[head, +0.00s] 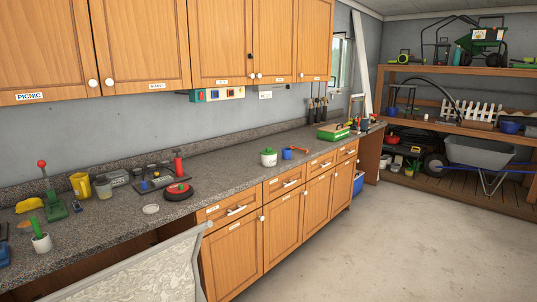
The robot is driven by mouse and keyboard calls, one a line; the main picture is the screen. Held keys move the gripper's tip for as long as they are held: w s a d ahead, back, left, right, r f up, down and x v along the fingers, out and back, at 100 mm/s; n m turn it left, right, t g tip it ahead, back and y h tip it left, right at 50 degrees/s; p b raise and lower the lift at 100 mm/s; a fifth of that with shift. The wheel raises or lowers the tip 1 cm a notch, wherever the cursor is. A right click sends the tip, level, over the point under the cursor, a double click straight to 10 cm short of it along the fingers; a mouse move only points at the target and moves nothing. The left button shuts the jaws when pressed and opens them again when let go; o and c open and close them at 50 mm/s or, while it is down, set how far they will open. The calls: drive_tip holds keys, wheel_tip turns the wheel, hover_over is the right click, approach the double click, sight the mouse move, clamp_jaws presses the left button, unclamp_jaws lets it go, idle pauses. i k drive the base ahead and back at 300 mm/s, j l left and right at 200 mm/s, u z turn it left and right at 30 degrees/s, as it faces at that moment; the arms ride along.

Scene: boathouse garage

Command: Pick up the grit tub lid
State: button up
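A small white tub (268,160) with a green lid (269,151) stands upright on the grey speckled worktop (225,179), near its front edge. The green lid sits on top of the tub and has a small knob. I take this as the grit tub, but I cannot read a label on it. A small pale round disc (151,209) lies flat on the worktop further left; I cannot tell whether it is a lid or a dish. My gripper is not in view.
A blue mug (287,154) and an orange item stand just right of the tub. A red-and-black round item (178,191) lies to the left. Wooden wall cupboards (210,45) overhang the worktop. A pale grey panel blocks the lower-left foreground. The concrete floor (350,240) is clear.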

sight(267, 151)
drive_tip(key=i+l+u, duration=0.3)
drive_tip(key=i+l, duration=0.6)
